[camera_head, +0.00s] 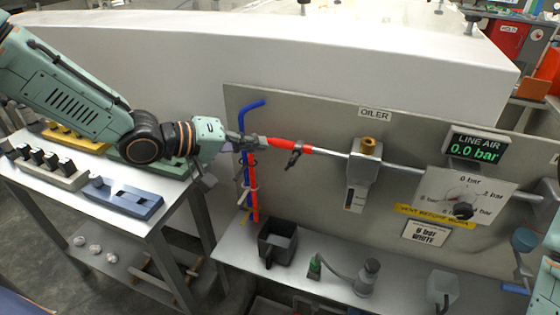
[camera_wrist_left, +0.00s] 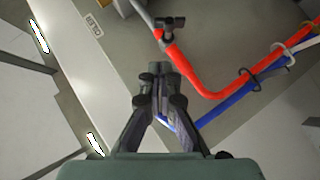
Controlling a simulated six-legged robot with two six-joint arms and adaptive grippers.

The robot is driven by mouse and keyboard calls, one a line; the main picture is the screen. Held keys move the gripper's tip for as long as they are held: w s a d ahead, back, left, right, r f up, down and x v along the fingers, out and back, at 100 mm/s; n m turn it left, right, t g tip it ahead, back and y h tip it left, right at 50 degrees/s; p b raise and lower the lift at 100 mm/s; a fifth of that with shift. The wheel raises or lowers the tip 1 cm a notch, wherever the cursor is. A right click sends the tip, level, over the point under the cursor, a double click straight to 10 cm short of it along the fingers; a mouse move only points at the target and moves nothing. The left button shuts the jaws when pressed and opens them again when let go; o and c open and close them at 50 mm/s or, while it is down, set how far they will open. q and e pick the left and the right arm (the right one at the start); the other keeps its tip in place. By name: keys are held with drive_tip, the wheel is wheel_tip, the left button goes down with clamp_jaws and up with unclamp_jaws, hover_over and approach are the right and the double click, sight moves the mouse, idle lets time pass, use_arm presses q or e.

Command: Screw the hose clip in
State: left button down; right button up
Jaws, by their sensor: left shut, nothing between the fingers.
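The hose clip (camera_head: 294,158) is a small dark clamp with a T-shaped handle. It sits around the red hose (camera_head: 280,144) near its end on the metal pipe of the oiler panel. In the left wrist view the clip (camera_wrist_left: 168,27) is ahead of my fingers, with a gap between. My left gripper (camera_head: 252,143) is at the panel's left side, by the bend of the red hose. In the left wrist view my gripper (camera_wrist_left: 159,70) has its fingertips together, holding nothing. A blue hose (camera_wrist_left: 205,117) passes close by the fingers.
The oiler unit (camera_head: 362,175) stands on the pipe right of the clip. A gauge panel (camera_head: 470,192) and a display reading 0.0 bar (camera_head: 474,148) are further right. A black bin (camera_head: 271,256) and small items stand on the shelf below. A side table (camera_head: 110,205) holds several blocks.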

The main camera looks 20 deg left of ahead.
sight(293, 160)
use_arm(q)
drive_tip(key=shift+w+d+f+b, duration=0.3)
drive_tip(key=shift+d+f+b, duration=0.2)
drive_tip(key=shift+d, duration=0.25)
drive_tip(key=shift+w+d+f+b, duration=0.3)
drive_tip(key=shift+d+f+b, duration=0.15)
drive_tip(key=shift+d+f, duration=0.3)
drive_tip(key=shift+w+d+f+b, duration=0.3)
drive_tip(key=shift+d+f+b, duration=0.15)
drive_tip(key=shift+d, duration=0.35)
drive_tip(key=shift+d, duration=0.1)
drive_tip(key=shift+d+r+y+p, duration=0.1)
drive_tip(key=shift+y+p, duration=0.2)
drive_tip(key=shift+p, duration=0.3)
drive_tip(key=shift+r, duration=0.1)
